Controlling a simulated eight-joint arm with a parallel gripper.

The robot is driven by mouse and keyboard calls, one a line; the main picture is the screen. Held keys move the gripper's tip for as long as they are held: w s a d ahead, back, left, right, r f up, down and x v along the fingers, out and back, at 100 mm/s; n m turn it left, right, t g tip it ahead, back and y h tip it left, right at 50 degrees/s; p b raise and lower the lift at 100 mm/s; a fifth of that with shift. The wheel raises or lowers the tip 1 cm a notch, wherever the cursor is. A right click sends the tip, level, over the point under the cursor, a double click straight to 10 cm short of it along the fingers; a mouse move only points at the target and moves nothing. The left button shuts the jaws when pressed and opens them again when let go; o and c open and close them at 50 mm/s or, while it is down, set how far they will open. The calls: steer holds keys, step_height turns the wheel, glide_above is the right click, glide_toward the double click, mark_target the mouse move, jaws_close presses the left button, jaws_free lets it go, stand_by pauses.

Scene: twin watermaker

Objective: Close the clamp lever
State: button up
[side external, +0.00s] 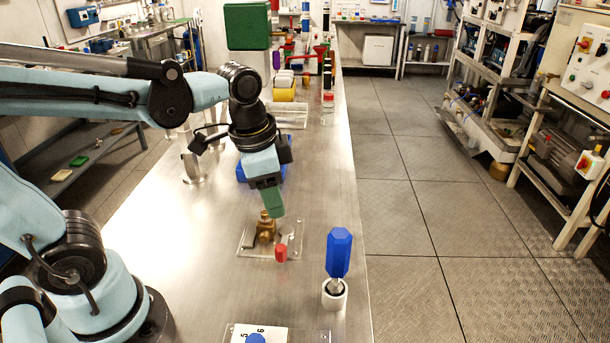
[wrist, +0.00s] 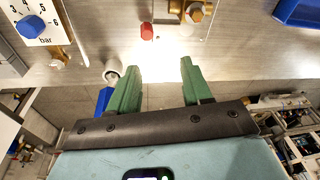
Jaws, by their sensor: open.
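A brass fitting (side external: 265,229) stands on a clear plate (side external: 246,250) on the metal bench. A red cylindrical piece (side external: 281,253) is at the plate's front edge; I cannot tell whether it is the clamp lever's grip. In the wrist view the brass fitting (wrist: 196,12) is at the top, with the red piece (wrist: 147,32) to its left. My gripper (side external: 275,212) has green fingers and points down just above the fitting. In the wrist view my gripper (wrist: 158,66) is open, with nothing between its fingers. The lever's exact position is unclear.
A blue-handled tool (side external: 339,252) stands upright in a white cup (side external: 335,294) near the bench's right edge. A dial panel with a blue knob (wrist: 31,27) is at the wrist view's upper left. A blue bin (side external: 243,172) is behind my gripper. Bare bench lies left of the plate.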

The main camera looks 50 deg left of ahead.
mark_target(280, 247)
steer(key=shift+w+d+f+m+g, duration=0.15)
steer(key=shift+f+m+g, duration=0.25)
steer(key=shift+f, duration=1.6)
steer(key=shift+s+d+f+m+g, duration=0.15)
steer(key=shift+f+m+g, duration=0.3)
steer(key=shift+f, duration=1.55)
steer(key=shift+w+d+f+m+g, duration=0.1)
steer(key=shift+d+f+m+g, duration=0.3)
steer(key=shift+f, duration=1.6)
steer(key=shift+a, duration=0.15)
jaws_close()
